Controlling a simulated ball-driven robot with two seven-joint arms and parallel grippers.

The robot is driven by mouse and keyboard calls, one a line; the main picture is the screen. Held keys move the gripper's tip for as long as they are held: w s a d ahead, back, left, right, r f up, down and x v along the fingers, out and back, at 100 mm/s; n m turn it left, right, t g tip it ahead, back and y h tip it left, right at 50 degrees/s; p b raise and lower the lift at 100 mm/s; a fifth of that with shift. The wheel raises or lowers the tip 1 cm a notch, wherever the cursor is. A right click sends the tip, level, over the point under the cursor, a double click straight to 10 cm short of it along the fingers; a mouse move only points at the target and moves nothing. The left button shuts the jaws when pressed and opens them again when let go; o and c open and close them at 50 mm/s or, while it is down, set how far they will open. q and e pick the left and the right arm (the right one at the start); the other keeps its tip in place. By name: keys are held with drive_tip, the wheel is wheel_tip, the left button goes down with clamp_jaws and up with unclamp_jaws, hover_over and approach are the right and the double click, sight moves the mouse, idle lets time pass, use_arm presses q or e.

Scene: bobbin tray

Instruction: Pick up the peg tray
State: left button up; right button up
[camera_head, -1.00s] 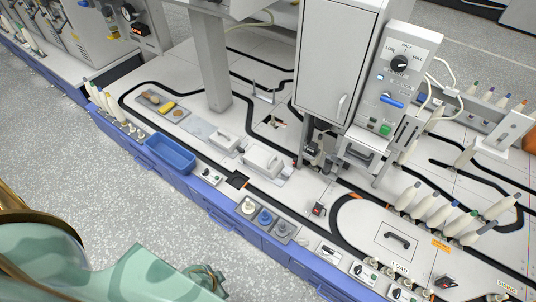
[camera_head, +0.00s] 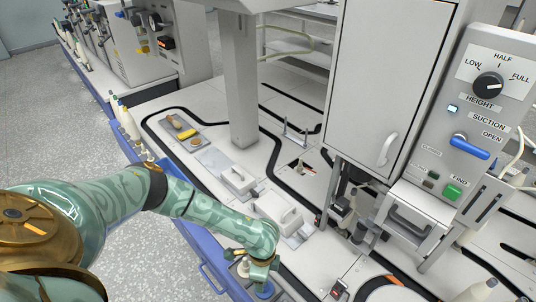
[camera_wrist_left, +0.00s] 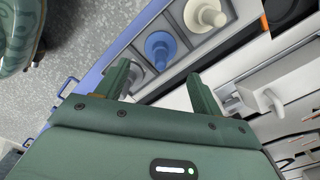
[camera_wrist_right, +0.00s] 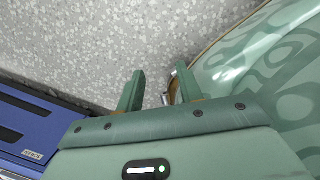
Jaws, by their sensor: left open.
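The peg tray (camera_wrist_left: 182,36) is grey with compartments in a row, seen in the left wrist view. It holds a white peg (camera_wrist_left: 207,14), a blue peg (camera_wrist_left: 160,47) and a greyish peg (camera_wrist_left: 136,76). My left gripper (camera_wrist_left: 160,78) is open, with its fingers spread to either side of the tray's near end; I cannot tell whether they touch it. In the head view my left gripper (camera_head: 262,274) hides much of the tray, and the blue peg (camera_head: 265,290) shows at the bottom. My right gripper (camera_wrist_right: 160,80) is open and empty above the speckled floor.
White lidded blocks with handles (camera_head: 277,208) stand behind the tray. A grey control box (camera_head: 488,110) and a cabinet (camera_head: 388,85) stand to the right. Another tray (camera_head: 183,133) with small tools lies farther back. Blue drawers (camera_head: 213,275) line the bench's front.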

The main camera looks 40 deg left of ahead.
use_arm(q)
wheel_tip(320, 180, down, 4)
drive_tip(key=shift+f+b, duration=0.25)
drive_tip(key=shift+b, duration=1)
wheel_tip(320, 180, down, 3)
drive_tip(key=b, duration=0.3)
drive_tip(key=shift+f, duration=0.1)
wheel_tip(320, 180, down, 2)
drive_tip(key=shift+w+f+b, duration=0.1)
drive_tip(key=shift+b, duration=0.65)
drive_tip(key=shift+r, duration=0.2)
use_arm(e)
drive_tip(key=w+a+r+t, duration=0.1)
drive_tip(key=w+r, duration=0.4)
drive_tip(key=w, duration=0.5)
drive_tip(key=w+a+r+n+t, duration=0.1)
drive_tip(key=w+r+t, duration=0.1)
drive_tip(key=w+r, duration=0.4)
drive_tip(key=w, duration=0.3)
drive_tip(key=shift+w+a+r+t+h, duration=0.15)
drive_tip(key=shift+w+a+t+h, duration=0.05)
drive_tip(key=shift+w+t+h, duration=0.15)
use_arm(q)
drive_tip(key=c, duration=0.8)
